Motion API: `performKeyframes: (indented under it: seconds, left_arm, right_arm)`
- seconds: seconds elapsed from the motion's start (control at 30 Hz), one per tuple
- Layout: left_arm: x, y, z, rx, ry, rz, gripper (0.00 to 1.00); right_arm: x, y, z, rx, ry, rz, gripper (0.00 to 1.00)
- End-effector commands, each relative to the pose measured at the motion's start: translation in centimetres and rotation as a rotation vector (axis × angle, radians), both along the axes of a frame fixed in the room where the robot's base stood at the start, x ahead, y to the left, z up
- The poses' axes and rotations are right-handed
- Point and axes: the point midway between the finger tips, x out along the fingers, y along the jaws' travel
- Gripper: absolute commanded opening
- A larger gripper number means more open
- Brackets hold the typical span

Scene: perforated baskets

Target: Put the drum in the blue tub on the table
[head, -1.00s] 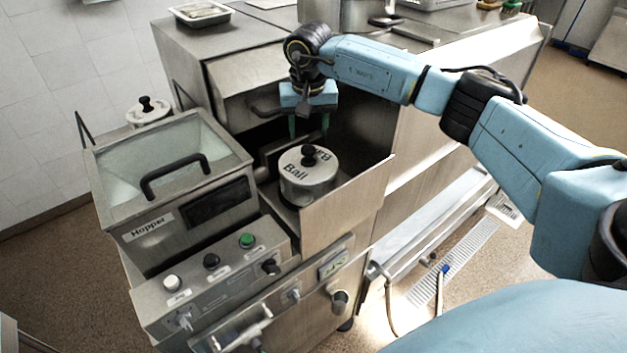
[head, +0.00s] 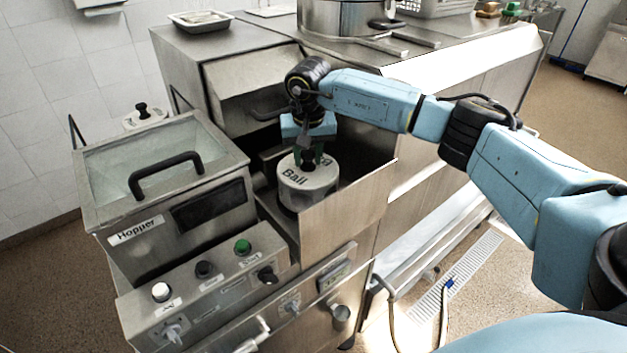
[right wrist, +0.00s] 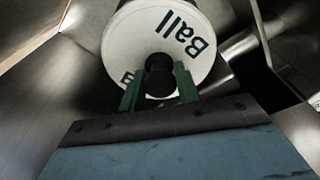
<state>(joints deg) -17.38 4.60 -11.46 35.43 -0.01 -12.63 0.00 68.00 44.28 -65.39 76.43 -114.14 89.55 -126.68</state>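The drum is probably the white cylinder (head: 307,190) lettered "Ball" with a black knob on its lid. It stands upright in the steel bay beside the hopper. My right gripper (head: 309,160) points down over it, its green fingers on either side of the knob. In the right wrist view the fingers (right wrist: 160,80) lie close against the knob, and the white lid (right wrist: 115,45) fills the top middle. The gripper looks shut on the knob. No blue tub is in view, and my left gripper is not in view.
The bay's steel front panel (head: 345,212) stands close to the drum. The hopper (head: 125,205) with a black handle is left of it. A second white lidded container (head: 145,120) stands behind the hopper. A steel pot (head: 345,15) and tray (head: 202,20) sit on the worktop behind.

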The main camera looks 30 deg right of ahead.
Motion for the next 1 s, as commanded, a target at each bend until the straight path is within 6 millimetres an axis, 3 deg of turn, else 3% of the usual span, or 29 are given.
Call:
performKeyframes:
  seconds: [0.03, 0.2, 1.0]
  left_arm:
    - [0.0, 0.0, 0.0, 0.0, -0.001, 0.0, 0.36]
    - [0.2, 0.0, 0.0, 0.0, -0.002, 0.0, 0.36]
    - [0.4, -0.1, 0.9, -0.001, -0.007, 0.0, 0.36]
  right_arm:
    - [0.0, 0.0, 0.0, 0.0, 0.0, 0.0, 0.24]
    - [0.0, 0.0, 0.0, 0.0, 0.0, 0.0, 0.03]
    - [0.1, 0.0, 1.6, 0.0, -0.004, 0.0, 0.03]
